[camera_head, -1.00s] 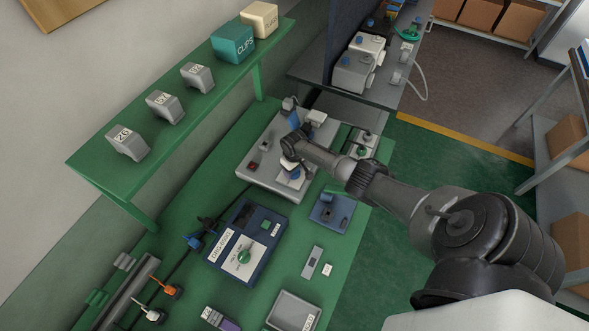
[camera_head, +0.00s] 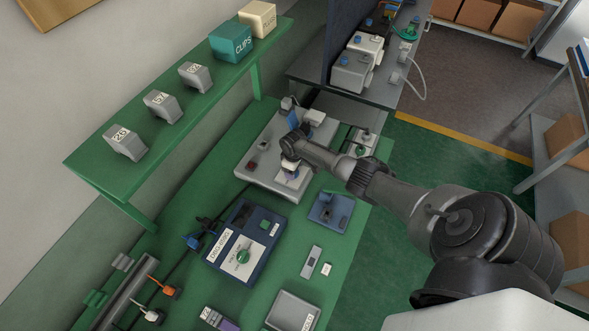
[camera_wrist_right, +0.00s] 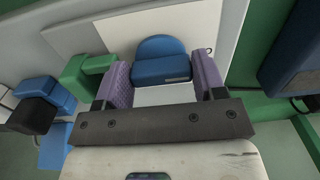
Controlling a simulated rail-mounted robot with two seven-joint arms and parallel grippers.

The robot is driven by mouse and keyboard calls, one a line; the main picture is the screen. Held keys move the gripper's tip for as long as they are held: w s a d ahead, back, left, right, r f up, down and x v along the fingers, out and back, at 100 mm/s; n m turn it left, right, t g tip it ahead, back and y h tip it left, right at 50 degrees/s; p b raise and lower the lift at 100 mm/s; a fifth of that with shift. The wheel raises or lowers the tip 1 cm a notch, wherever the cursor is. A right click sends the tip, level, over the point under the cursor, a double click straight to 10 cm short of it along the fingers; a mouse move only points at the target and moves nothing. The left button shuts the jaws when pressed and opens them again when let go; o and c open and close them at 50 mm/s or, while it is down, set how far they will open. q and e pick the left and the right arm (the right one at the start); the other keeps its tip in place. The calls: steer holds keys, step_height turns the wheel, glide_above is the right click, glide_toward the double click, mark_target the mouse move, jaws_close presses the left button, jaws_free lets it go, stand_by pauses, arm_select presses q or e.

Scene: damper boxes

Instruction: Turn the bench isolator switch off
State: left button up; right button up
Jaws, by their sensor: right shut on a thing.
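My right gripper (camera_head: 291,170) reaches down over the grey fixture (camera_head: 262,178) at the back of the green bench. In the right wrist view its purple-padded fingers (camera_wrist_right: 163,83) are shut on a blue part (camera_wrist_right: 161,62) above a white plate. In the head view my wrist mostly hides that part. A grey box with a green knob (camera_head: 360,150) stands right of the fixture at the bench edge. I cannot tell whether it is the bench isolator switch; its label is unreadable. My left gripper is not in view.
A small blue stand (camera_head: 331,209) and a grey tray (camera_head: 293,311) lie nearer the front. A green shelf (camera_head: 180,110) with labelled boxes runs along the left.

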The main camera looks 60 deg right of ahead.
steer(key=shift+a+f, duration=0.1)
steer(key=shift+f, duration=0.15)
